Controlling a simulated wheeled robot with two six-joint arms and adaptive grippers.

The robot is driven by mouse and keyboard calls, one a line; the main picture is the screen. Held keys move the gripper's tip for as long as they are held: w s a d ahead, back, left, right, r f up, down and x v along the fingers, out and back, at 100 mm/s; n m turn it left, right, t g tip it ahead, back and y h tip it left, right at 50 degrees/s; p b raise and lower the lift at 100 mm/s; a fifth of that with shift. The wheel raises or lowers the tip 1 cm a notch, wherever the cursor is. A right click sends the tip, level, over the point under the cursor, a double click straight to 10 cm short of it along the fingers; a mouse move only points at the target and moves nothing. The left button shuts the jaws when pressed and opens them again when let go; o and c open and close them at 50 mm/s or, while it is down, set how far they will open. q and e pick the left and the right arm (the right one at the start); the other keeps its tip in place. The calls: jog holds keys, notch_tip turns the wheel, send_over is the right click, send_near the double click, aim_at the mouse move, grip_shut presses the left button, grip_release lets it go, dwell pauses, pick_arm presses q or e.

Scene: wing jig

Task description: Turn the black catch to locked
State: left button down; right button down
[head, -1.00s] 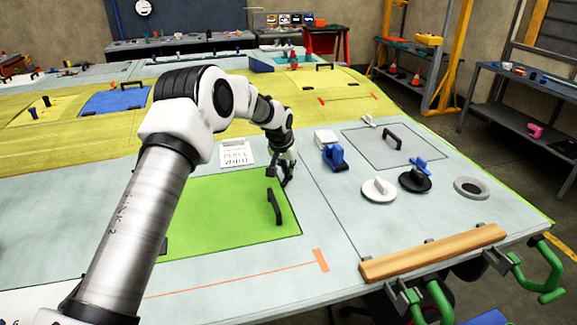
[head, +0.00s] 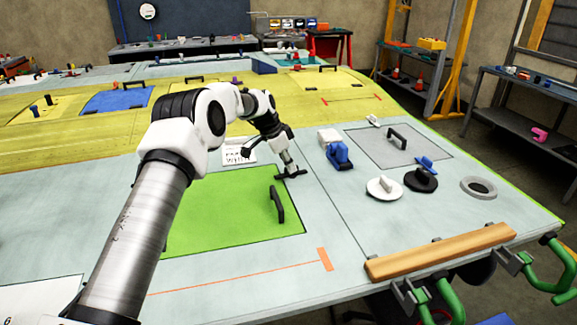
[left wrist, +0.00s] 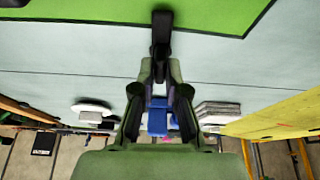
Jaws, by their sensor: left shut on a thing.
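The black catch (left wrist: 161,32) sits at the edge of the green panel (head: 215,215), and in the left wrist view its far end reaches over the green. My left gripper (head: 290,173) is at the panel's far right corner in the head view. It is shut on the catch, with a finger on each side of its near end in the left wrist view (left wrist: 161,68). In the head view the catch and the dark fingers are hard to tell apart. No locked mark can be made out. My right gripper is not in view.
A black handle (head: 277,204) stands on the green panel near the gripper. A printed sheet (head: 238,152) lies behind it. A blue clamp-like part (head: 340,155), a white disc (head: 384,187) and a black disc (head: 420,180) are to the right. A wooden bar (head: 440,251) runs along the front edge.

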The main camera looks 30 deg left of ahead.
pick_arm(q)
jog(key=shift+s+d+f+m+g, duration=0.1)
jog(key=shift+f+m+g, duration=0.25)
jog(key=shift+m, duration=0.25)
jog(key=c, duration=1.4)
grip_release()
jog(key=shift+o, duration=1)
jog(key=shift+w+d, duration=0.1)
jog(key=shift+w, duration=0.2)
jog(key=v, duration=1.2)
jog(key=shift+s+f, duration=0.1)
